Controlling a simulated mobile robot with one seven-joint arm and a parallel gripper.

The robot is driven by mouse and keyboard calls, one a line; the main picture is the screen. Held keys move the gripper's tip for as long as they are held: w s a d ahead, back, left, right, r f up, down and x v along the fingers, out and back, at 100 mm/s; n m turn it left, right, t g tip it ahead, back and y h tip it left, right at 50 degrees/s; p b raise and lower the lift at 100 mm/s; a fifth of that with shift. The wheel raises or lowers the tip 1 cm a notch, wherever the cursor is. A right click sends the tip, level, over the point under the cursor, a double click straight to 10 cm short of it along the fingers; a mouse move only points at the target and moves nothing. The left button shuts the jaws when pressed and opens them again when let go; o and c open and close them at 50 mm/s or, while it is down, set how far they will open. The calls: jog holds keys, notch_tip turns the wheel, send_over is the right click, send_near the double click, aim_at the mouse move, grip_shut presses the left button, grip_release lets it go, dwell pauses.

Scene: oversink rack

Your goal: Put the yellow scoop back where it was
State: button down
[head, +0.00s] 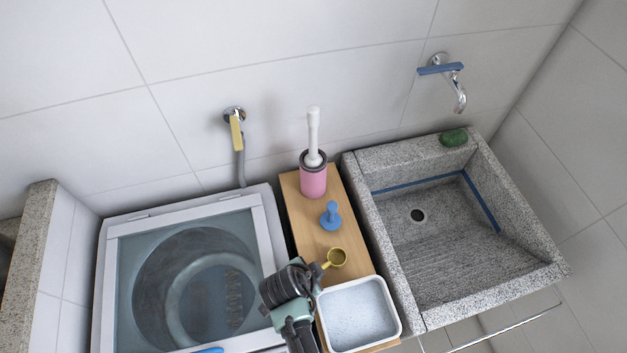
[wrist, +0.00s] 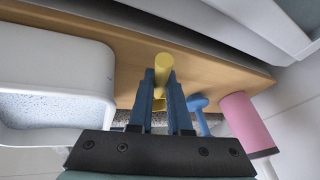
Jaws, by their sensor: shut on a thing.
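The yellow scoop (head: 337,257) is in the head view, over the wooden shelf (head: 345,238), just behind the white tub (head: 391,293). My gripper (head: 320,268) reaches in from the front and is shut on the scoop's handle. In the wrist view the yellow scoop (wrist: 162,66) sits between the two blue fingers of my gripper (wrist: 160,92), seen end-on along its handle. The scoop's bowl is mostly hidden there. The tub holds pale bluish powder. I cannot tell whether the scoop touches the shelf.
A blue plunger-shaped tool (head: 331,217) and a pink holder (head: 313,180) with a white-handled brush stand behind the scoop on the shelf. A glass-lidded washer (head: 105,290) is on the left. A stone sink (head: 385,230) with a green bar (head: 453,137) is on the right.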

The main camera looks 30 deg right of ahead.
jog(key=shift+f, duration=0.2)
jog(key=c, duration=0.9)
grip_release()
jog(key=shift+r, duration=0.1)
jog(key=shift+o, duration=0.2)
jog(key=shift+r, duration=0.1)
